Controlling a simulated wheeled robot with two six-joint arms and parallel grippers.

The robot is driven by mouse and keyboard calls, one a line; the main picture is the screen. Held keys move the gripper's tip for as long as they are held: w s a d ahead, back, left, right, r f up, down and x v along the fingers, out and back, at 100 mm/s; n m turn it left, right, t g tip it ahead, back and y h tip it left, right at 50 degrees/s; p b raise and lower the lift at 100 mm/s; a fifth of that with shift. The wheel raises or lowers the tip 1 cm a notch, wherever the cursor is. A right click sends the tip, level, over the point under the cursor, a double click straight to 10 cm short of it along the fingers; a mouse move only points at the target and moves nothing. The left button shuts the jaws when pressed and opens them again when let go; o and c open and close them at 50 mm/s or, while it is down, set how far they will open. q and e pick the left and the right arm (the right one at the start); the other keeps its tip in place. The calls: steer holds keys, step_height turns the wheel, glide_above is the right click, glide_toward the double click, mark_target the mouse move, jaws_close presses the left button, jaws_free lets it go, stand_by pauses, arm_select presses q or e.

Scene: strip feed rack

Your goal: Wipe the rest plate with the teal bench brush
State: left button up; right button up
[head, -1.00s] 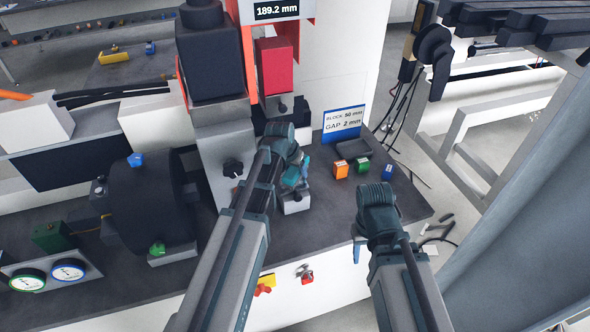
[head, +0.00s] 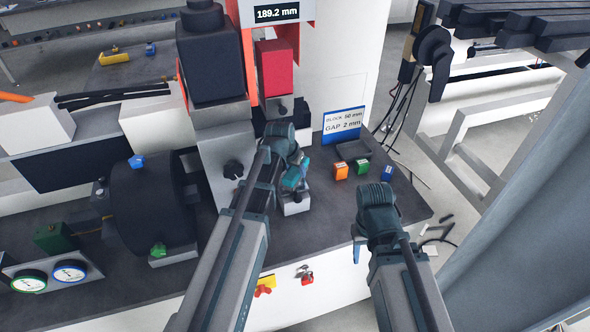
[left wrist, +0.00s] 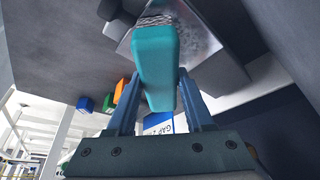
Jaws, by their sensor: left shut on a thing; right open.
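The teal bench brush (left wrist: 155,62) is held between the fingers of my left gripper (left wrist: 157,95), its pale bristles at the far end. In the head view the brush (head: 293,178) shows beside my left gripper (head: 298,172), low over a pale metal block on the bench. The rest plate (left wrist: 205,45) is the shiny, speckled metal top behind the brush in the left wrist view. The bristles overlap its edge; I cannot tell whether they touch it. The arm hides much of the plate in the head view. My right gripper (head: 357,248) is open and empty near the bench's front right edge.
Orange (head: 341,171), green (head: 362,166) and blue (head: 387,173) blocks stand right of the brush, before a gap sign (head: 343,124). A tall dark column (head: 208,55) and a black drum (head: 145,205) stand left. Bench space between the brush and right gripper is clear.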

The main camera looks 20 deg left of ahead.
arm_select(q)
jaws_close()
steer(key=shift+s+a+f, duration=0.1)
steer(key=shift+s+a, duration=0.55)
steer(key=shift+a, duration=0.25)
steer(key=shift+s+a, duration=0.65)
steer(key=shift+a, duration=0.25)
steer(key=shift+w+d, duration=0.1)
steer(key=shift+d, duration=0.05)
steer(key=shift+w+d, duration=0.95)
steer(key=shift+d, duration=0.25)
steer(key=shift+w+d, duration=0.25)
steer(key=shift+d, duration=0.1)
